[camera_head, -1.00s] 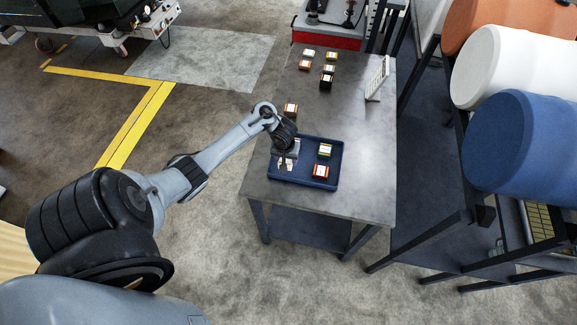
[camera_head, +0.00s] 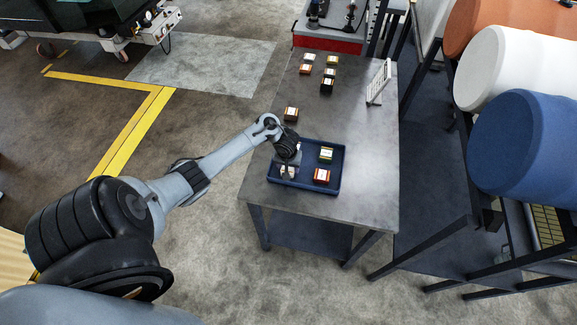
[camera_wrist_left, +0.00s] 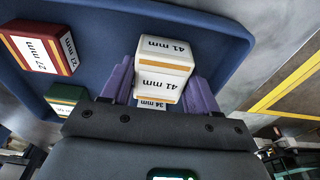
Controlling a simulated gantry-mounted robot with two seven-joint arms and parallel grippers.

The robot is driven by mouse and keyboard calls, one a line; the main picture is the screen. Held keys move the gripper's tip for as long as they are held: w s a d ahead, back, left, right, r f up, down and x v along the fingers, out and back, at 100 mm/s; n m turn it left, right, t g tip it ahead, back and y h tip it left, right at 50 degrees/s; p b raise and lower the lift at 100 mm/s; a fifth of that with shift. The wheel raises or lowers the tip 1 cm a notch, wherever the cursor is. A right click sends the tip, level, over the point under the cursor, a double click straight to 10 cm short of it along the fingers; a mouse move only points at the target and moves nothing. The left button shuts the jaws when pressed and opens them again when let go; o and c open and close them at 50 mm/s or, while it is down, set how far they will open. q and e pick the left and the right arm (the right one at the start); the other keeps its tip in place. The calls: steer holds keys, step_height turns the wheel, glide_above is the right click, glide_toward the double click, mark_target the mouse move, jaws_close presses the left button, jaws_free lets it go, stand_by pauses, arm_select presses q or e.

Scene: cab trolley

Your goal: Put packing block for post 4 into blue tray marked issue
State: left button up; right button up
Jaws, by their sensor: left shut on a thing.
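My left gripper (camera_head: 287,168) is over the left part of the blue tray (camera_head: 338,172), shut on a white block (camera_wrist_left: 163,62) with an orange stripe and "41 mm" on two faces. In the left wrist view its purple fingers (camera_wrist_left: 158,90) are on either side of the block, and a "34 mm" label shows low between them. The block is at or just above the tray floor; contact cannot be told. A green block (camera_head: 326,153) and a red block (camera_head: 321,176) marked "27 mm" (camera_wrist_left: 38,48) lie in the tray. My right gripper is not in view.
An orange-brown block (camera_head: 291,114) sits on the grey table (camera_head: 357,130) behind the tray. Several more blocks (camera_head: 327,84) stand farther back. A white sign (camera_head: 379,83) stands at the right; its text is unreadable. Large drums (camera_head: 525,140) are on a rack at right.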

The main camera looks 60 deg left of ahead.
arm_select(q)
steer(key=o, duration=1.2)
steer(key=shift+f, duration=0.1)
step_height(320, 180, up, 12)
steer(key=s+d+p, duration=0.1)
steer(key=d+p, duration=0.1)
steer(key=p, duration=0.6)
steer(key=s+d+m+t, duration=0.25)
steer(key=d+m, duration=0.35)
steer(key=d, duration=0.8)
steer(key=s+d+r+m+h, duration=0.1)
steer(key=s+d+r+m, duration=0.4)
steer(key=s+d+r, duration=0.5)
steer(key=s+d, duration=0.2)
steer(key=d, duration=0.1)
steer(key=shift+s+r+h, duration=0.25)
steer(key=shift+r+h, duration=0.05)
steer(key=shift+r, duration=0.05)
